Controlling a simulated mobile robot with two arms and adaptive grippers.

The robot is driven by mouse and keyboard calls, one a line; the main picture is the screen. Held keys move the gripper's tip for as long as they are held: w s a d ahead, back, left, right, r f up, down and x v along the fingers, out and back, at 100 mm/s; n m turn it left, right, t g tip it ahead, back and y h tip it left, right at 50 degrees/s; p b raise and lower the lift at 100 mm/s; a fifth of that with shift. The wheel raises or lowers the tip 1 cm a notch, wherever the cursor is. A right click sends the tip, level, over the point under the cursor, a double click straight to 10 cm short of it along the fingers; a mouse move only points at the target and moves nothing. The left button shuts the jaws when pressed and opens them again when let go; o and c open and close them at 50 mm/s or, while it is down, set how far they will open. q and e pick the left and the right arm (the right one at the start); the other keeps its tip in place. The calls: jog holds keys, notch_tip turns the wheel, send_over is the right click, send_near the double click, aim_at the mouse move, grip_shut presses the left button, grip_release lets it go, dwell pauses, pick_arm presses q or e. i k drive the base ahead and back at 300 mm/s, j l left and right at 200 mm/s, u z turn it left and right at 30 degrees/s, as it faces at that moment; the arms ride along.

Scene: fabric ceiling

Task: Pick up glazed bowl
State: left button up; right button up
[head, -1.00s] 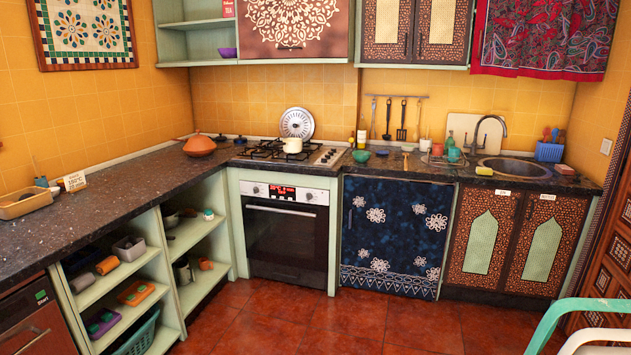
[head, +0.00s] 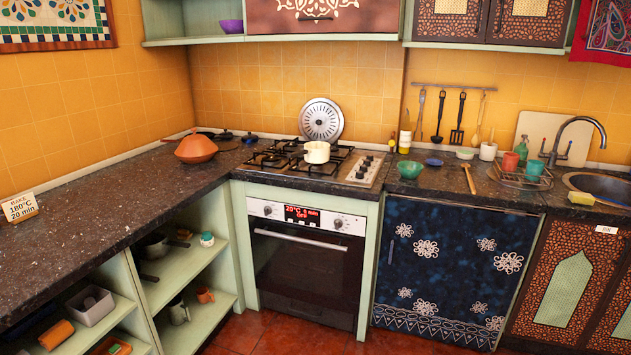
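A shiny green bowl (head: 410,169) stands upright on the dark countertop just right of the stove; it looks like the glazed bowl. A small blue dish (head: 433,162) and a pale green bowl (head: 465,153) sit to its right. A purple bowl (head: 231,26) stands on the open wall shelf at the upper left. Neither of my grippers shows in the head view.
A white pot (head: 316,152) is on the gas stove (head: 345,165). A wooden utensil (head: 468,179) lies right of the green bowl, before a dish rack (head: 520,177) with cups. An orange tagine (head: 196,149) stands left. The left counter is largely clear.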

aim_at(408, 168)
jog(key=i+z, duration=0.1)
jog(key=i, duration=1)
jog(key=i+j, duration=0.2)
jog(key=i, duration=0.85)
jog(key=l+z, duration=0.05)
